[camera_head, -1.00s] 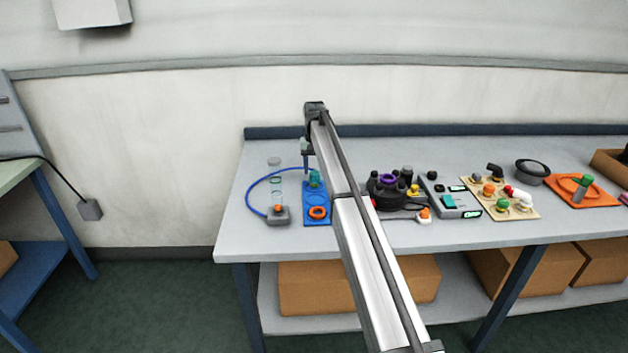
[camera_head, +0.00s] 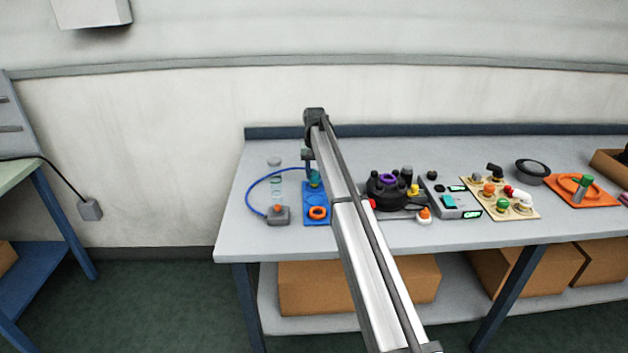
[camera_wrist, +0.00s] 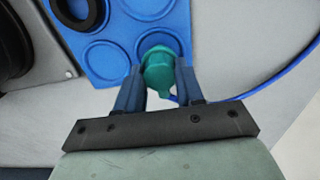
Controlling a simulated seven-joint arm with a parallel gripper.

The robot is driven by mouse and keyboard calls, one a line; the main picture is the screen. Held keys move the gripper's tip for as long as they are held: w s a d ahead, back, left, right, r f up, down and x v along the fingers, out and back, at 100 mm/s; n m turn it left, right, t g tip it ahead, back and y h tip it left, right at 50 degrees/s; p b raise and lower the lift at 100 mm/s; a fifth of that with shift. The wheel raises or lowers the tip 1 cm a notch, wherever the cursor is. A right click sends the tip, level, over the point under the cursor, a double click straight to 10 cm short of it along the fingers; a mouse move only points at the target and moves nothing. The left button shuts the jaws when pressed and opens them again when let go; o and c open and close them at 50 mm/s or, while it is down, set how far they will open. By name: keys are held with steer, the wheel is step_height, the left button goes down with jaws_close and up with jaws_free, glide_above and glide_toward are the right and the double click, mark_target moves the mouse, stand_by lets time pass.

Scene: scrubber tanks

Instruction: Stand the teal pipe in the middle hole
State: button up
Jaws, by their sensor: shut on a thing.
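My gripper (camera_wrist: 159,82) is shut on a teal piece (camera_wrist: 161,70), which I take to be the teal pipe, seen nearly end-on. The piece is over a round ring mark or recess on the blue board (camera_wrist: 120,45). I cannot tell whether its lower end is inside the recess. In the head view the teal piece (camera_head: 315,179) shows small beside my arm at the back of the blue board (camera_head: 307,219). My gripper is mostly hidden there. Several round recesses show on the board, and I cannot tell which is the middle hole.
An orange ring (camera_head: 318,212) lies on the board's near part. A clear tube (camera_head: 276,189) and a grey box with an orange button (camera_head: 278,217) stand left, with a blue hose (camera_head: 250,195). A black round device (camera_head: 386,195) stands right. The bench's left front is clear.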

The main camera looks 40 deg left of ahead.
mark_target(315, 173)
jaws_close()
steer(key=shift+r, duration=0.15)
steer(key=shift+r, duration=2.4)
steer(key=w+d+r, duration=0.3)
steer(key=d, duration=0.4)
steer(key=w+d+r, duration=0.4)
steer(key=d, duration=0.4)
steer(key=w+d+r, duration=0.3)
steer(key=d+r, duration=0.1)
steer(key=d, duration=0.4)
steer(key=shift+w+d, duration=0.2)
steer(key=shift+w, duration=0.1)
